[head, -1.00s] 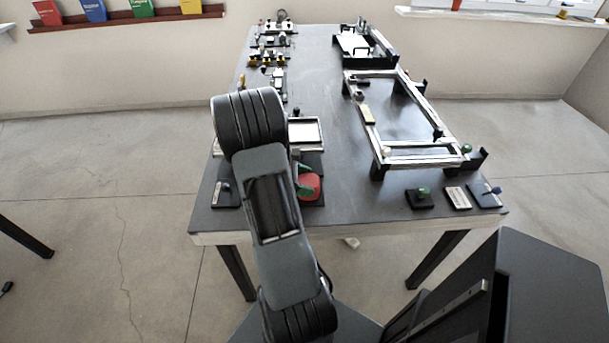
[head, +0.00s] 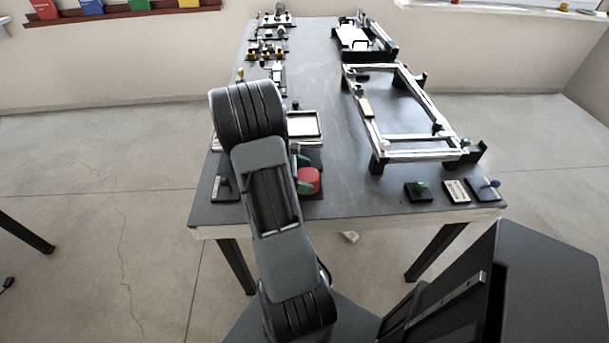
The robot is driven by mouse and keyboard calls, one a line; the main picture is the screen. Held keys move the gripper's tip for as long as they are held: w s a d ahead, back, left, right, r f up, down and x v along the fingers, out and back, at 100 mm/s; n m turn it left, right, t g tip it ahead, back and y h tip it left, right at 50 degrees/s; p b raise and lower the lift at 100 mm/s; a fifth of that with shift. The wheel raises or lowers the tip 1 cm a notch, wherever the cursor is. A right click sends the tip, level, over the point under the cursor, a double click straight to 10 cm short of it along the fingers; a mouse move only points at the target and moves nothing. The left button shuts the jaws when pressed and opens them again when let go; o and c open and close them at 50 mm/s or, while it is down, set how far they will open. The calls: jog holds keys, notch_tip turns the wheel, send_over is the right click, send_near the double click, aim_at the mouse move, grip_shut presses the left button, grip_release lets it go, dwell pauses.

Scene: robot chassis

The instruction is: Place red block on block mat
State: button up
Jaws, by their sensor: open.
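A red block (head: 310,181) stands on the near left part of the table, just right of my arm, over a dark mat (head: 315,205). The arm covers its left side. Two green pieces, which look like the fingertips of my gripper (head: 304,174), show at the block's far and near left sides. They are apart. Whether they touch the block cannot be told. The rest of the gripper is hidden behind my arm. I cannot tell whether the dark mat is the block mat.
A framed white tray (head: 305,124) lies behind the red block. A metal frame (head: 420,155) stands at the right. A green-knobbed black piece (head: 419,192) and a white-labelled plate (head: 456,191) lie near the front right edge. The table's middle strip is clear.

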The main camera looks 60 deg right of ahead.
jog(key=v, duration=1.1)
jog(key=shift+w+a+r, duration=0.1)
jog(key=shift+w+a, duration=0.05)
jog(key=shift+w, duration=0.25)
jog(key=shift+w+a+r, duration=0.1)
jog(key=shift+a+r, duration=0.15)
jog(key=shift+a, duration=0.15)
jog(key=s+a+r+m+t+y, duration=0.1)
jog(key=a+t, duration=0.3)
jog(key=a, duration=0.5)
jog(key=s+a+r+m+t+y, duration=0.1)
jog(key=a+r+m+t+y, duration=0.2)
jog(key=a, duration=0.6)
jog(key=s+a+r+m+t+y, duration=0.1)
jog(key=a+r+m+t+y, duration=0.1)
jog(key=a+t, duration=0.4)
jog(key=shift+a+m+y, duration=0.6)
jog(key=shift+a+y, duration=0.1)
jog(key=shift+a, duration=0.7)
jog(key=shift+s+r, duration=0.1)
